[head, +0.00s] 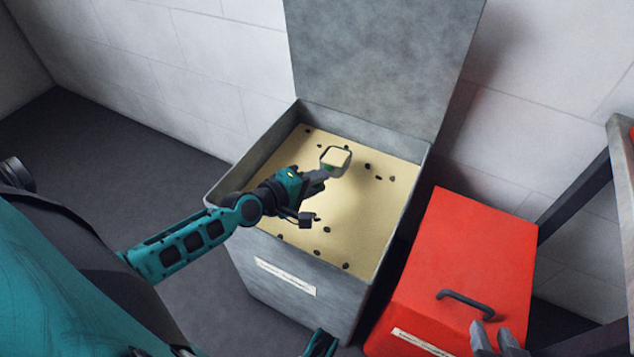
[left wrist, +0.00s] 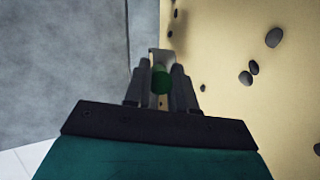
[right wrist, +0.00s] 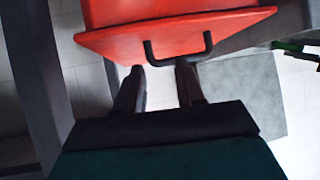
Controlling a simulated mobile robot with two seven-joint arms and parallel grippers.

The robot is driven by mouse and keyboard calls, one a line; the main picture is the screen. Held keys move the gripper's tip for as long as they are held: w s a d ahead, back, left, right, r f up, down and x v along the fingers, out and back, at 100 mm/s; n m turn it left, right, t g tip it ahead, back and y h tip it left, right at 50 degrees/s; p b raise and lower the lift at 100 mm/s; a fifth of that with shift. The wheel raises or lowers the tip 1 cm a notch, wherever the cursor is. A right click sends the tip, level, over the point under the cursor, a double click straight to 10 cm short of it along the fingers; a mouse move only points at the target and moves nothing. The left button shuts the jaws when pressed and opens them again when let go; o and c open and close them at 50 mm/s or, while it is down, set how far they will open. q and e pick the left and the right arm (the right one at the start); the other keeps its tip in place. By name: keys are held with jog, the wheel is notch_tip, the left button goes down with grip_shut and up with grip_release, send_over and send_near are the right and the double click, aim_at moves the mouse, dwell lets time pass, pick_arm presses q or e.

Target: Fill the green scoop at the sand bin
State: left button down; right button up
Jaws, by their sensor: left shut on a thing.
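The grey sand bin (head: 262,262) stands open with its lid (head: 385,60) raised against the wall. Pale sand (head: 378,215) with dark pebbles fills it. My left gripper (head: 318,177) is over the sand, shut on the green scoop (left wrist: 160,81) by its handle. The scoop's square head (head: 336,158) shows in the head view, pointing away from the gripper, with sand-coloured contents or sand seen within its rim. Whether it touches the sand I cannot tell. My right gripper (head: 497,343) is open and empty, near the black handle of the red box.
A red box (head: 465,245) with a black handle (head: 466,300) stands right of the bin. A dark frame (head: 585,180) rises at the right edge. The white block wall (head: 185,75) is close behind the bin. Grey floor (head: 120,150) is clear to the left.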

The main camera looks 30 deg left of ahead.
pick_arm(q)
jog(key=shift+t, duration=0.3)
jog(key=shift+s+r+p, duration=0.2)
jog(key=shift+r+p, duration=0.3)
jog(key=shift+r, duration=0.3)
jog(key=shift+s+r+p, duration=0.2)
jog(key=shift+r+p, duration=0.25)
jog(key=shift+r, duration=0.4)
jog(key=shift+s+r+p, duration=0.2)
jog(key=shift+r+p, duration=0.3)
jog(key=shift+r, duration=0.3)
notch_tip(320, 180, up, 7)
jog(key=s+p, duration=0.1)
jog(key=p, duration=0.3)
jog(key=shift+s+d+f+t, duration=0.2)
jog(key=shift+s+t, duration=0.15)
jog(key=shift+t, duration=0.05)
